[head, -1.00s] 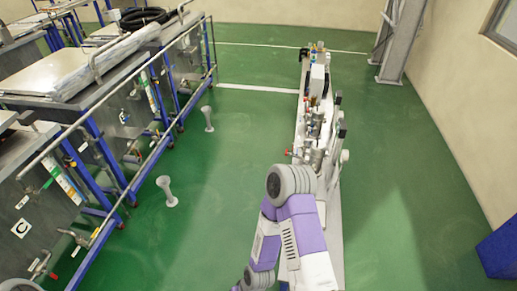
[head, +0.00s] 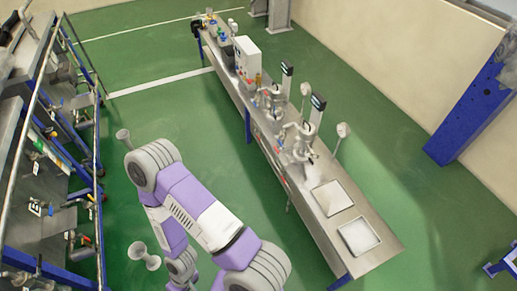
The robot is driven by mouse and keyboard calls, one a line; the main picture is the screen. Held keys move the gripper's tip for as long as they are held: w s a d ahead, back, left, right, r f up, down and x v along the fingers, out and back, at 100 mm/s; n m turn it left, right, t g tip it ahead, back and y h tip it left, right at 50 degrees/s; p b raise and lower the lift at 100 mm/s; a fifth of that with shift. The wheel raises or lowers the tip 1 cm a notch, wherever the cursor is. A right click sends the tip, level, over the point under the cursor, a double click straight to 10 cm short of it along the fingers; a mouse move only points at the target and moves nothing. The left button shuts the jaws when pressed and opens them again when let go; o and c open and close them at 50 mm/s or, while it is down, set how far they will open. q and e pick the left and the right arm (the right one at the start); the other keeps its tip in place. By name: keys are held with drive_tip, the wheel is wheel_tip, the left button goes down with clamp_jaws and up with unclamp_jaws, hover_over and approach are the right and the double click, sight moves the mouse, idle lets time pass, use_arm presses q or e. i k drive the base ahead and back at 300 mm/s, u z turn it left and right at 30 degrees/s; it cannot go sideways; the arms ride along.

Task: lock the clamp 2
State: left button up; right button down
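A long metal bench (head: 388,247) runs from the back centre to the front right of the head view. Two metal fixtures stand on it: a farther one (head: 272,103) and a nearer one (head: 300,145). They are too small to tell which part is clamp 2 or whether it is locked. One purple and white arm of mine (head: 205,220) shows at the lower middle, left of the bench and apart from the fixtures. Neither gripper shows in this view.
Two flat square plates (head: 332,198) lie on the bench's near end. A white box (head: 247,57) stands farther back. Railed blue-framed equipment (head: 50,160) fills the left side. A blue post (head: 470,115) stands at the right.

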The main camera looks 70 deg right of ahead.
sight(282, 148)
drive_tip(key=z, duration=0.9)
drive_tip(key=i, duration=1.05)
drive_tip(key=z, duration=1.25)
drive_tip(key=i, duration=0.2)
drive_tip(key=z, duration=0.15)
